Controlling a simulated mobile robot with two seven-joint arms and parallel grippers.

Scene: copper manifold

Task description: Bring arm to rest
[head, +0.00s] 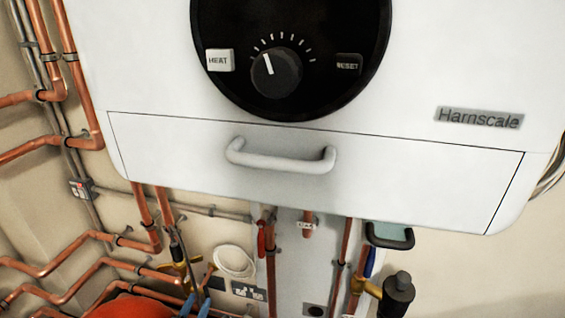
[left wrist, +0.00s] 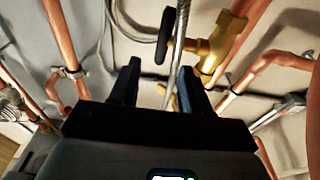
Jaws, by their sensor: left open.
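My left gripper (left wrist: 158,70) is open in the left wrist view, with its two dark fingers apart. A grey hose or cable runs behind the gap between them, and I see nothing held. In the head view, two small blue tips at the bottom edge look like the fingertips of my left gripper (head: 196,304), below a brass valve (head: 181,265). A brass valve (left wrist: 212,52) also shows just right of the fingers in the left wrist view; whether the fingers touch it I cannot tell. My right gripper is in neither view.
A white boiler (head: 400,165) with a dial (head: 276,72) and a handled front panel (head: 282,160) fills the upper head view. Copper pipes (head: 85,250) crowd the wall at left and below. A red rounded vessel (head: 130,306) is at the bottom left.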

